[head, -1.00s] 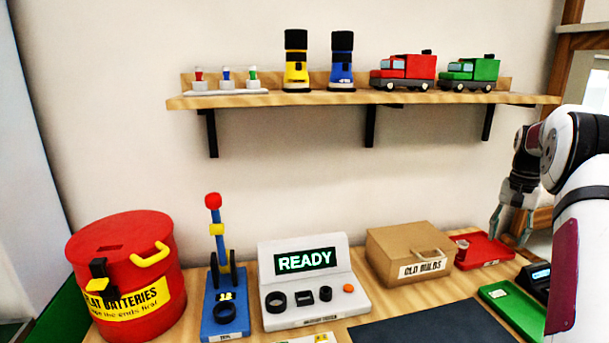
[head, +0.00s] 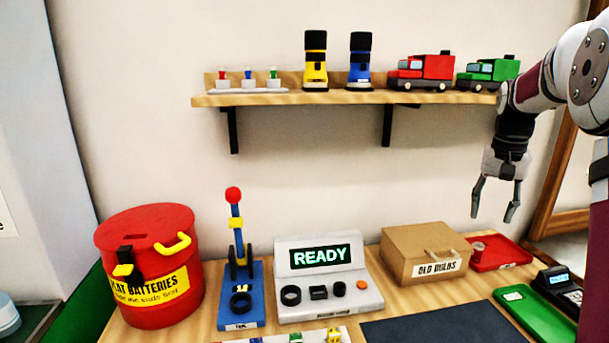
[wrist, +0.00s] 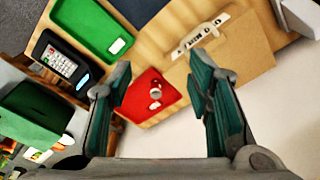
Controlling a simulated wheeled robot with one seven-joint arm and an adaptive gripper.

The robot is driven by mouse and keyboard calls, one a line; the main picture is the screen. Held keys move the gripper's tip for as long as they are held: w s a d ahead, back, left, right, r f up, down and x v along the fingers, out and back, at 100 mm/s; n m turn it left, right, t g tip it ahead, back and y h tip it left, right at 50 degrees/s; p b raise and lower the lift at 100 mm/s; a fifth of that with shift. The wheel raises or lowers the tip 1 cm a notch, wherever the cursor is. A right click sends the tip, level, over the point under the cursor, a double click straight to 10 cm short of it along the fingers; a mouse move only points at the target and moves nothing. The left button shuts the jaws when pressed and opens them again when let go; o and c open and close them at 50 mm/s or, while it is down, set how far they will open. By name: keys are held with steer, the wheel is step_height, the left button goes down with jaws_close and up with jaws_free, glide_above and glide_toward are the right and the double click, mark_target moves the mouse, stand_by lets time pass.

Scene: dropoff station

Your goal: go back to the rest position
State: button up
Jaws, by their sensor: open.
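My gripper (head: 495,200) hangs at the right in the head view, fingers pointing down and spread apart with nothing between them. It is in the air above the right part of the bench, in front of the wall and below the shelf's right end. In the wrist view my gripper (wrist: 163,105) shows two teal-padded fingers wide apart. The red tray (wrist: 135,108) with a small clear cup (wrist: 155,93) shows in the gap between them, some way off.
The wooden shelf (head: 300,98) holds two torches and two toy trucks. On the bench stand a red battery bin (head: 150,225), a READY console (head: 290,248), a cardboard box (head: 400,255), a green tray (head: 535,315) and a card terminal (head: 555,285). A dark mat (head: 440,328) lies bare.

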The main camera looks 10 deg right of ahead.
steer(key=s+a+r+n+t, duration=0.1)
steer(key=s+a+r, duration=0.1)
steer(key=s+a, duration=0.35)
steer(key=s+a+r+n, duration=0.2)
steer(key=a, duration=0.6)
steer(key=s+a+r+n+t, duration=0.1)
steer(key=s+a+r, duration=0.2)
steer(key=a, duration=0.4)
steer(key=s+a+f+n+t, duration=0.1)
steer(key=s+a+f+n, duration=0.1)
steer(key=s+a, duration=0.3)
steer(key=s+a+f+n, duration=0.2)
steer(key=s+a+f, duration=0.2)
steer(key=s, duration=0.7)
steer(key=shift+a+f+t+y, duration=0.3)
steer(key=shift+a+f+t, duration=0.1)
steer(key=shift+a, duration=0.55)
